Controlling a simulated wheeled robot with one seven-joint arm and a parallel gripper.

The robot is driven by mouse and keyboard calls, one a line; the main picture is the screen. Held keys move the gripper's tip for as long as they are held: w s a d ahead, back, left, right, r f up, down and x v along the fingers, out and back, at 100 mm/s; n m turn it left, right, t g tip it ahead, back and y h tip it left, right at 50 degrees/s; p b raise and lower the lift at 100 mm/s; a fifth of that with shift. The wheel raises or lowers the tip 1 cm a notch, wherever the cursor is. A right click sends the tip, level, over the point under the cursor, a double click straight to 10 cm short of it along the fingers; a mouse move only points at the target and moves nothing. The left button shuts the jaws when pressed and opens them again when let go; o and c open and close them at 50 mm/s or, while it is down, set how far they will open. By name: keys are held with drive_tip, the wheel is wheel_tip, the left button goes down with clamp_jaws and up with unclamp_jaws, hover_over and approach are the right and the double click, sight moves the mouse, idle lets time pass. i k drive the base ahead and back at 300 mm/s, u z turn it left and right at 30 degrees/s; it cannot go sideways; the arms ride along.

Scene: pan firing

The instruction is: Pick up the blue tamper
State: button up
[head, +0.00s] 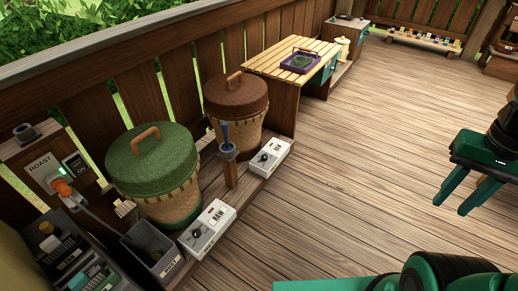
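The blue tamper (226,136) stands upright in a holder on a short wooden post (230,170). Its thin handle points up, and its lower part is hidden in the holder. The post is between the green-lidded basket (155,165) and the brown-lidded basket (236,100). My gripper (451,207) is at the right edge, far to the right of the tamper. Its two green fingers are spread apart with nothing between them, so it is open and empty.
White boxes with dials (208,229) (268,158) sit in front of the baskets. A grey bin (150,245) and an orange-handled lever (65,188) are at the left. A slatted table (262,62) with a purple tray (300,62) stands behind. The wooden floor (350,170) is clear.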

sight(224, 125)
drive_tip(key=z, duration=0.6)
drive_tip(key=k, duration=0.8)
drive_tip(key=z, duration=0.7)
drive_tip(key=i, duration=0.45)
drive_tip(key=u, duration=0.5)
drive_tip(key=i, duration=1.2)
drive_tip(key=u, duration=1.3)
drive_tip(key=i, duration=1.25)
drive_tip(key=u, duration=0.75)
